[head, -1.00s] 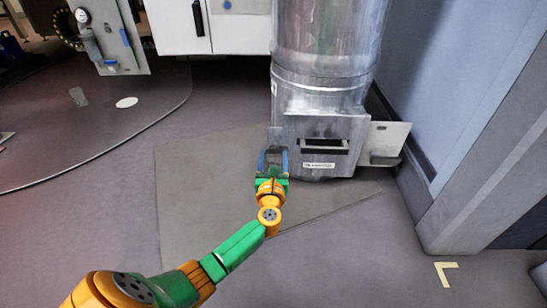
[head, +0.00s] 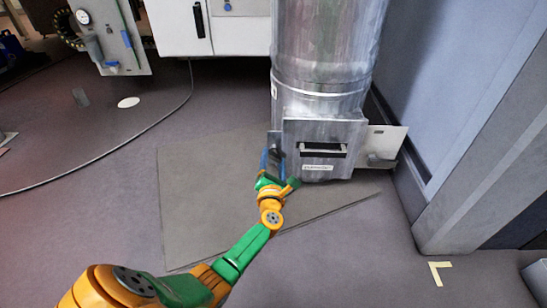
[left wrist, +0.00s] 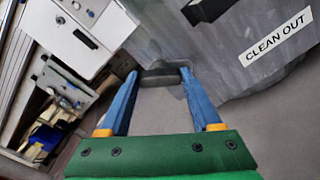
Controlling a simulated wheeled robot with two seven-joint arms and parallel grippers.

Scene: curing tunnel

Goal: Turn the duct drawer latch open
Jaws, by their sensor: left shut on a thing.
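The duct drawer (head: 345,165) is a grey metal front at the foot of the round duct, with a dark recessed handle slot. Its label reads CLEAN OUT in the left wrist view (left wrist: 276,38). The latch is a dark bar (left wrist: 160,76) at the drawer's side, between my blue fingertips in the left wrist view. My left gripper (head: 272,163) is at the drawer's left edge, shut on that latch and tilted. In the head view the gripper largely hides the latch. My right gripper is not in view.
A pale plate with a small ledge (head: 384,143) sticks out at the drawer's right. A grey wall panel (head: 470,150) stands farther right. White cabinets (head: 180,28) and a gauge panel (head: 105,40) are at the back left. The floor in front is clear.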

